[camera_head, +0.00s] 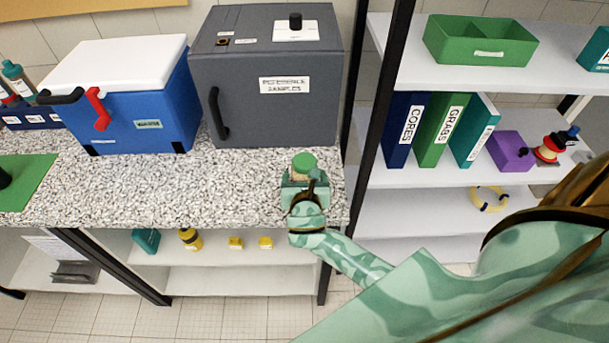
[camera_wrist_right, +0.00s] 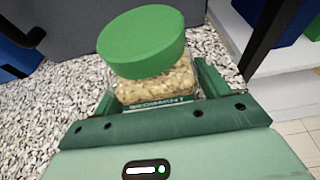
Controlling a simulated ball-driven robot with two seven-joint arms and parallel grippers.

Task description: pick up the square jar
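The square jar stands on the speckled counter near its right end. It has a round green lid (camera_head: 304,162) and a clear body (camera_wrist_right: 155,84) filled with tan grains, with a green label reading SEDIMENT. My right gripper (camera_head: 305,187) reaches the jar from the front, with one finger on either side of the body. In the right wrist view the fingers (camera_wrist_right: 157,92) lie close along both sides of the jar. Whether they press on it cannot be made out. The jar's lower part is hidden by the gripper. My left gripper is not in view.
A grey cabinet (camera_head: 265,110) stands behind the jar, with a blue cooler (camera_head: 150,105) to its left. A black rack post (camera_head: 378,80) rises just right of the counter. A green mat (camera_head: 28,180) lies far left. The counter between mat and jar is clear.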

